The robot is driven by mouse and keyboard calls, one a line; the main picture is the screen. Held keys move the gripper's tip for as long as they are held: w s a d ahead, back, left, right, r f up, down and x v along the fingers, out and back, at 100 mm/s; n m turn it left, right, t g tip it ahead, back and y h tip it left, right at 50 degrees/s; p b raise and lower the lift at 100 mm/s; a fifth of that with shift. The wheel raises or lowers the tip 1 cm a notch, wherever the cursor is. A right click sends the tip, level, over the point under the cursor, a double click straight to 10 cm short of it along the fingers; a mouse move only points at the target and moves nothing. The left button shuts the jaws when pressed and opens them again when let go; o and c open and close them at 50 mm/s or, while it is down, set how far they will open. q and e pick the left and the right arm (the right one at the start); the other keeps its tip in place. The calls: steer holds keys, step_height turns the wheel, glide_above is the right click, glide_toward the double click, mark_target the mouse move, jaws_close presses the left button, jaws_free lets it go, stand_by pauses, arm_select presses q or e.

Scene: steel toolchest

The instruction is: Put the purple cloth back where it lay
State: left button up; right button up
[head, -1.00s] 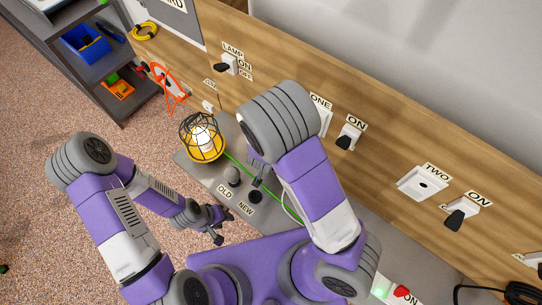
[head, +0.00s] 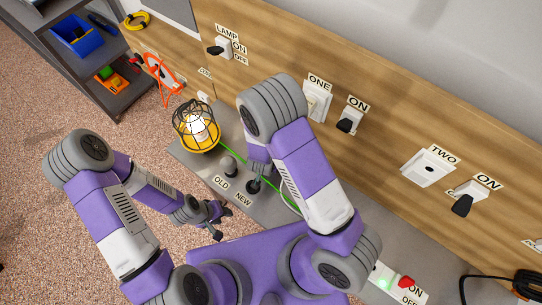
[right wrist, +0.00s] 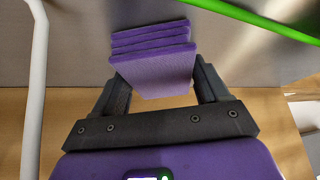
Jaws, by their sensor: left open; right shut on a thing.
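The purple cloth (right wrist: 155,62) shows in the right wrist view as a folded, layered pad between the fingers of my right gripper (right wrist: 160,85). That gripper is shut on it, with a grey surface behind. In the head view my right gripper (head: 258,178) hangs over the grey bench by the NEW label; I cannot make out the cloth there.
A yellow caged lamp (head: 196,126) stands on the grey bench (head: 190,155), with a green cable running right behind my right gripper. A dark knob (head: 229,166) stands near OLD. The wooden panel (head: 390,120) with switches and sockets rises behind. A shelf (head: 100,75) stands at left.

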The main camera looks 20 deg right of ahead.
steer(key=shift+f, duration=0.3)
steer(key=o, duration=0.9)
steer(key=shift+s, duration=0.1)
steer(key=shift+s+d+f, duration=0.1)
steer(key=shift+s+d, duration=0.05)
steer(key=shift+r, duration=0.4)
steer(key=shift+p+v, duration=2.2)
steer(key=shift+v, duration=3.75)
steer(key=shift+w, duration=0.25)
